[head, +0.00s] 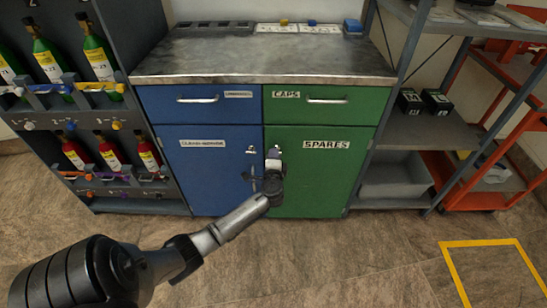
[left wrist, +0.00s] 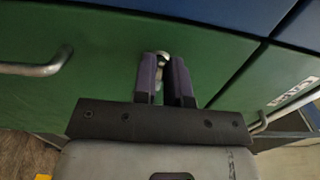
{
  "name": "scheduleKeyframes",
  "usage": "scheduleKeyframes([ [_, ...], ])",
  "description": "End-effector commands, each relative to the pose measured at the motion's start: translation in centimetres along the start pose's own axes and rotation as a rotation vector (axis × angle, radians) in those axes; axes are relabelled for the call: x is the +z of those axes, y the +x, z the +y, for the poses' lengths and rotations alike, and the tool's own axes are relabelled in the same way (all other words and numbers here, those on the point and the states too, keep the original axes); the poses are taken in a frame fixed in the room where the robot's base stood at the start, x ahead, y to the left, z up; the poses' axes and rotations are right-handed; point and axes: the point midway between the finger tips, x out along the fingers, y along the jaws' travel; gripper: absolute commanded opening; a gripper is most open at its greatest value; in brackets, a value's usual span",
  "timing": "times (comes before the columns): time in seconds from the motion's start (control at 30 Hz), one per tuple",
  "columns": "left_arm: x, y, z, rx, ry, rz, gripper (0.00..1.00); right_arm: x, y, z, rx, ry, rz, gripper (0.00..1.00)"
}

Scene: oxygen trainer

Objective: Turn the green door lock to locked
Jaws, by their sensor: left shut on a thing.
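The green door (head: 318,185), labelled SPARES, is the right lower door of the cabinet and looks closed. Its lock (head: 274,151) is a small silver piece near the door's upper left edge. In the left wrist view the silver lock (left wrist: 163,58) shows between my two fingertips. My left gripper (head: 273,162) is at the door, shut on the lock; the fingers also show in the left wrist view (left wrist: 166,75). The gripper hides part of the lock, so I cannot tell which way it is turned. My right gripper is out of view.
A blue door (head: 210,175) with its own lock (head: 251,149) stands directly left. A bar handle (left wrist: 38,68) on the green door is close to my gripper. A bottle rack (head: 90,110) stands left and grey shelves (head: 415,130) stand right. The floor in front is clear.

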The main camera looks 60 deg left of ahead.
Motion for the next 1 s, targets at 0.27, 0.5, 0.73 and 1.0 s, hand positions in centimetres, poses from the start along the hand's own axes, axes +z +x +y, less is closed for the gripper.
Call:
scheduleKeyframes([
  [0.27, -0.05, -0.05, 0.10, 0.002, -0.022, 0.001, 0.00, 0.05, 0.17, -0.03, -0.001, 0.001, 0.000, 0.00],
  [0.5, -0.05, -0.04, 0.08, 0.002, -0.023, 0.001, 0.00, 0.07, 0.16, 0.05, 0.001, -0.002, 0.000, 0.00],
  [0.73, -0.04, -0.03, 0.06, 0.001, -0.021, 0.001, 0.31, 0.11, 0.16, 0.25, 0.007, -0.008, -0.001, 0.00],
  [1.0, -0.02, -0.01, 0.02, 0.001, -0.021, 0.000, 0.38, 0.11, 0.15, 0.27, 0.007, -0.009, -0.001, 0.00],
])
